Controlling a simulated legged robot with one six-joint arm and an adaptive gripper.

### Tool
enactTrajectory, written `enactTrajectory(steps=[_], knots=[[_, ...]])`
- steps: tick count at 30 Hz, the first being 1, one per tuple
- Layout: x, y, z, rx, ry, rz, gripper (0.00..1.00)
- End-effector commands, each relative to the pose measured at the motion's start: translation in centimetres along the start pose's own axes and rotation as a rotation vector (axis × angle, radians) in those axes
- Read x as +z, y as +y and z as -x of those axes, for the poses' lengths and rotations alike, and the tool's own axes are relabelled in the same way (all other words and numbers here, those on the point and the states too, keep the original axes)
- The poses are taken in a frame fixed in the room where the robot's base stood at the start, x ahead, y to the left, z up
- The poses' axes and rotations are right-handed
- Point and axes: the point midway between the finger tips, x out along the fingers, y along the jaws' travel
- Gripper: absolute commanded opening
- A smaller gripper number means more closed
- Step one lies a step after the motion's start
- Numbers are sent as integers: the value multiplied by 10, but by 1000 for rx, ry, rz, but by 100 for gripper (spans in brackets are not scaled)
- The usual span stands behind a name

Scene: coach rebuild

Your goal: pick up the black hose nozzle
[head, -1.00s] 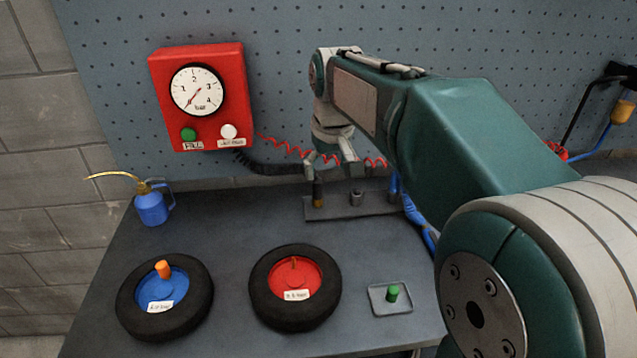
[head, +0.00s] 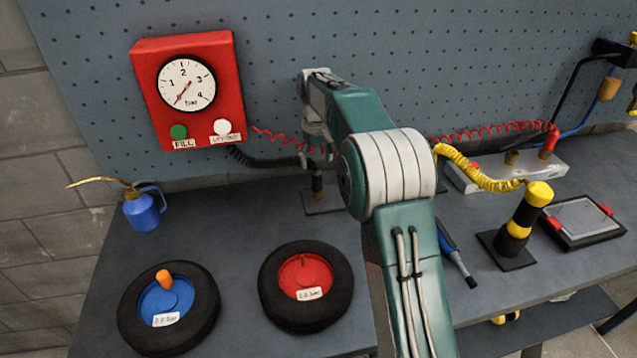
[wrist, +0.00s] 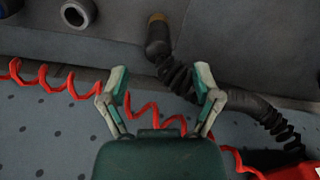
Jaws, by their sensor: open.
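The black hose nozzle (head: 317,182) stands upright in a dark holder plate (head: 316,205) at the back of the bench, left of my arm in the head view. In the wrist view the nozzle (wrist: 158,42) has a brownish end at the top, and its black coiled hose (wrist: 185,82) runs off to the lower right. My gripper (wrist: 161,77) is open and empty. Its two fingers reach toward the nozzle, which lies just beyond the gap between the tips. In the head view my gripper is mostly hidden behind my arm.
A red coiled hose (wrist: 155,110) crosses beneath the fingers in the wrist view. A grey ring-shaped fitting (wrist: 77,13) is at upper left. A red gauge box (head: 186,88), two wheels (head: 335,300) and a yellow-black nozzle (head: 525,215) stand around.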

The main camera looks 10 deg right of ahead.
Motion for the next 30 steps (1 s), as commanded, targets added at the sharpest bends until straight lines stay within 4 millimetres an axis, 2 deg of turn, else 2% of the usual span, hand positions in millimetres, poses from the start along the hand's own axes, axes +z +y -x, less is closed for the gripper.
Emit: enactTrajectory(steps=[1, 8, 15, 19, 25, 26, 27, 29, 30], knots=[[0, -2, -8, 0, -3, 1, 81], [-1, 0, -28, 1, -1, 1, 81], [-3, 7, -63, 0, -1, 1, 81], [-3, 7, -71, 1, 1, 1, 81], [-3, 6, -71, 2, 1, 1, 81], [-3, 6, -71, 2, 1, 1, 68], [-3, 6, -71, 2, 1, 1, 50], [-3, 6, -71, 2, 1, 1, 24], [-3, 6, -71, 2, 1, 1, 6]])
